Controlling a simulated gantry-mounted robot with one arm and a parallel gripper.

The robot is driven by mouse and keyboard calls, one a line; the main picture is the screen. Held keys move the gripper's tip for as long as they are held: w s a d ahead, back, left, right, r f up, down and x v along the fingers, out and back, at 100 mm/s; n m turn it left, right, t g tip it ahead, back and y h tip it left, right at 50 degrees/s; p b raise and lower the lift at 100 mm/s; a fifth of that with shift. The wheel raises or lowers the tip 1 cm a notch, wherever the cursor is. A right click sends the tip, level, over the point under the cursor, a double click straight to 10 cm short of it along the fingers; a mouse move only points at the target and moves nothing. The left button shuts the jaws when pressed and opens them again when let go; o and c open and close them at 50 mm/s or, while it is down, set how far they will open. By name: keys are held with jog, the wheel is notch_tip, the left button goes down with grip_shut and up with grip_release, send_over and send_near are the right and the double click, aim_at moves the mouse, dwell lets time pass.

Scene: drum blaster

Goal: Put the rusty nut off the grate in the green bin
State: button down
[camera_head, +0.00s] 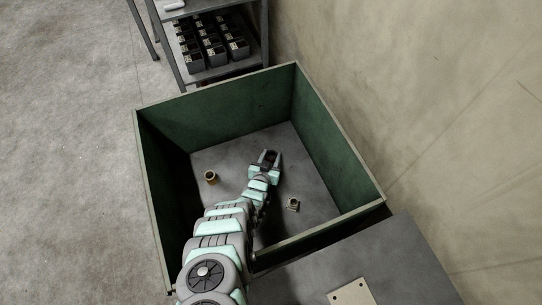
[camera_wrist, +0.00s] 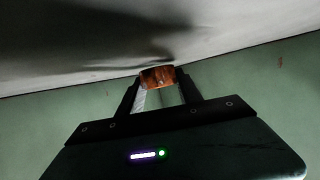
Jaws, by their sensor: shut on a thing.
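The green bin (camera_head: 228,118) is a large open box with green walls and a grey floor, in the middle of the head view. My arm reaches over its near side, and my gripper (camera_head: 268,157) is inside its walls, toward the far part. In the wrist view my gripper (camera_wrist: 160,88) is shut on the rusty nut (camera_wrist: 157,78), an orange-brown piece between the fingertips. The bin's grey floor and green wall (camera_wrist: 260,85) show behind it. I cannot tell how far the nut is above the floor. No grate is recognisable in these views.
On the bin floor lie a brown ring-like piece (camera_head: 211,177) to the left and a small pale metal piece (camera_head: 293,204) to the right. A grey table (camera_head: 410,265) with a light plate (camera_head: 350,292) stands at the near right. A shelf with dark boxes (camera_head: 212,45) stands behind.

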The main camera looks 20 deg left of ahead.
jog(key=c, duration=0.8)
grip_release()
jog(key=shift+r, duration=0.1)
jog(key=shift+a+r+p, duration=0.1)
jog(key=shift+r+p, duration=0.15)
jog(key=shift+p, duration=0.05)
jog(key=shift+r+p, duration=0.5)
jog(key=shift+r, duration=0.15)
jog(key=p+v, duration=0.3)
jog(key=v, duration=0.3)
jog(key=shift+s, duration=0.1)
jog(key=shift+s+f+p, duration=0.1)
jog(key=shift+s+p, duration=0.3)
jog(key=shift+s, duration=0.2)
